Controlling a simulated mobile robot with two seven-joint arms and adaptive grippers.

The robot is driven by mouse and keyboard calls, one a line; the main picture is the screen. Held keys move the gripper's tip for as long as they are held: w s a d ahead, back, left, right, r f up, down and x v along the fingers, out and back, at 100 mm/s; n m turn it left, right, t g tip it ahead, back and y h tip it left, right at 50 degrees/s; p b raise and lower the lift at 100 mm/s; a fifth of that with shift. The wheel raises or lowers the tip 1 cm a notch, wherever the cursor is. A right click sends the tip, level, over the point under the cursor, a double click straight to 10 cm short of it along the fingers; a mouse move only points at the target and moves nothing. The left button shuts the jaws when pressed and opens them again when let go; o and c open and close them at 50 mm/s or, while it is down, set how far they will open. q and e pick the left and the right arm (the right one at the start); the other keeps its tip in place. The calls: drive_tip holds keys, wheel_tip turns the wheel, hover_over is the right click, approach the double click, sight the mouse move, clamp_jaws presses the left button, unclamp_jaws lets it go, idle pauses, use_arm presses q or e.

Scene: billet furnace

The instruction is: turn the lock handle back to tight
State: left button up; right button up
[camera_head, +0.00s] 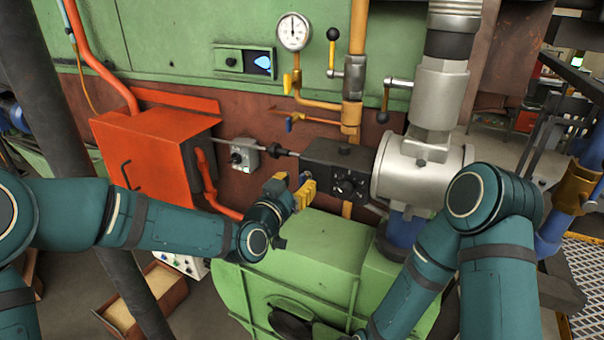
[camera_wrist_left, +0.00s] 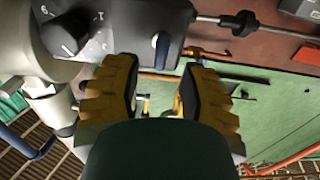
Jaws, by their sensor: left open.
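A black control box (camera_head: 345,163) with a round dial (camera_head: 348,186) stands left of a grey metal housing (camera_head: 415,170). The dial (camera_wrist_left: 65,38) also shows in the left wrist view. In the left wrist view the open jaws (camera_wrist_left: 155,92) sit just below the small lever, with nothing clearly gripped. My right gripper is outside the view.
An orange-red box (camera_head: 150,160) stands at the left. A small grey switch box (camera_head: 243,155) sits on the rusty wall. A gauge (camera_head: 294,31) and ball-ended levers are above. A green machine body (camera_head: 310,250) lies below my left gripper.

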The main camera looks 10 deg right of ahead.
sight(300, 179)
use_arm(q)
drive_tip(key=shift+x, duration=1.6)
clamp_jaws()
